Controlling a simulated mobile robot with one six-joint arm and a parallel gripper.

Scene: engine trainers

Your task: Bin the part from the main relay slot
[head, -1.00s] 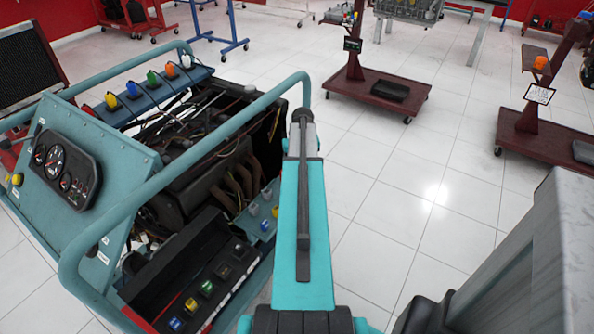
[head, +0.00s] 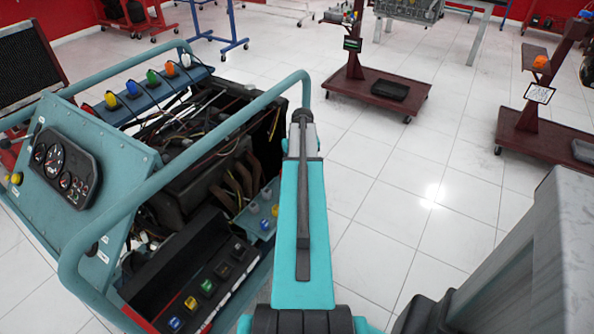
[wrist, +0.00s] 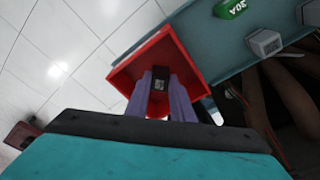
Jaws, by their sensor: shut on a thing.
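My gripper (wrist: 162,92) shows in the wrist view, its two purple fingers shut on a small black part with a pale label (wrist: 159,84). The held part appears in front of a red bin (wrist: 178,56), a square open tray beside the teal panel. I cannot tell how deep the part is in the bin. In the head view my teal arm hides the gripper, the part and the bin. The main relay slot cannot be picked out.
The teal engine trainer (head: 110,170) with tube rails fills the left. A black panel (head: 215,275) carries several coloured parts. In the wrist view, a green 30A fuse (wrist: 230,8) and a grey part (wrist: 264,42) sit on the panel. Maroon carts (head: 378,92) stand beyond clear white floor.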

